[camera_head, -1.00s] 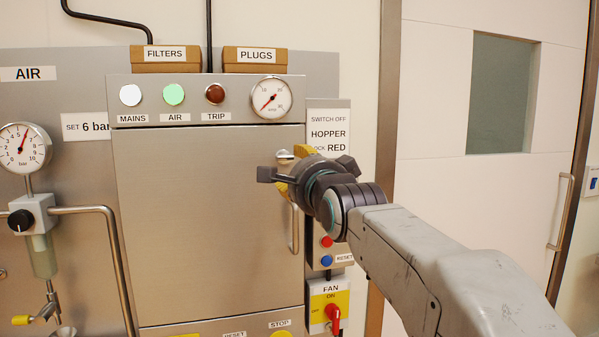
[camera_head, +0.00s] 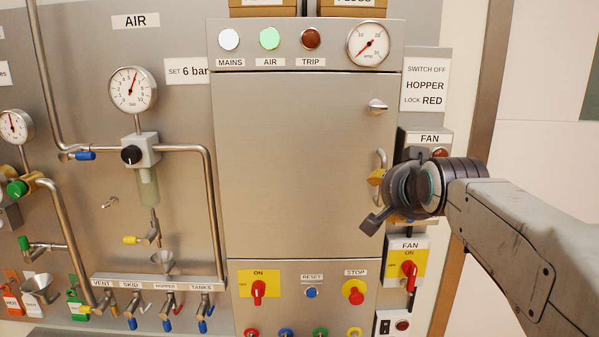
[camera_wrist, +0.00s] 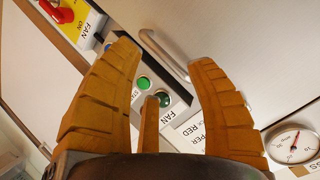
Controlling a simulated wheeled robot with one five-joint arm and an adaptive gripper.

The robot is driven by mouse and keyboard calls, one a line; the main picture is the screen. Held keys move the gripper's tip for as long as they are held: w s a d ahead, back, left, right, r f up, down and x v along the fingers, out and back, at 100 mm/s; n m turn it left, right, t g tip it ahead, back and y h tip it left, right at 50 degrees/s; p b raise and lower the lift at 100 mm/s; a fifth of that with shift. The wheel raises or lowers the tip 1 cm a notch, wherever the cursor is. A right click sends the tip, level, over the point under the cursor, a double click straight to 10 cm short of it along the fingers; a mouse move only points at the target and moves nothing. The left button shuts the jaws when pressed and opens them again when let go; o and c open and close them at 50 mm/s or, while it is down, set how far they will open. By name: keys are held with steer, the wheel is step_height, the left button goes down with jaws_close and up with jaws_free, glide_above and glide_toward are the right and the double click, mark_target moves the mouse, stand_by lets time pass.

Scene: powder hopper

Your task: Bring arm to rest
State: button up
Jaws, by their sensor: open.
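My gripper (camera_head: 374,198) is in front of the right edge of the grey cabinet door (camera_head: 300,165), near its handle (camera_head: 381,160) in the head view. The fan button box with green buttons (camera_wrist: 144,83) and the metal door handle (camera_wrist: 165,55) appear beyond the fingers. In the head view my gripper and wrist hide part of the fan box, and I cannot tell its distance from the panel.
A red fan switch (camera_head: 409,268) on a yellow plate is just below my gripper. A red main switch (camera_head: 258,289) and a stop knob (camera_head: 354,292) sit on the lower panel. Pipes, gauges and several small valves fill the left side. The cabinet door is shut.

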steer(key=s+f+n+g, duration=0.4)
steer(key=s+f, duration=0.1)
steer(key=f, duration=0.6)
steer(key=s+f+n+g, duration=0.1)
steer(key=s+f, duration=0.3)
steer(key=s, duration=0.4)
steer(key=s+f+n+g, duration=0.1)
steer(key=s+f, duration=0.3)
steer(key=s, duration=0.5)
steer(key=s+f+n+g, duration=0.1)
steer(key=s+f+g, duration=0.2)
steer(key=s, duration=0.6)
steer(key=shift+s+f+p, duration=0.15)
steer(key=shift+f+p, duration=0.25)
steer(key=shift+f, duration=0.5)
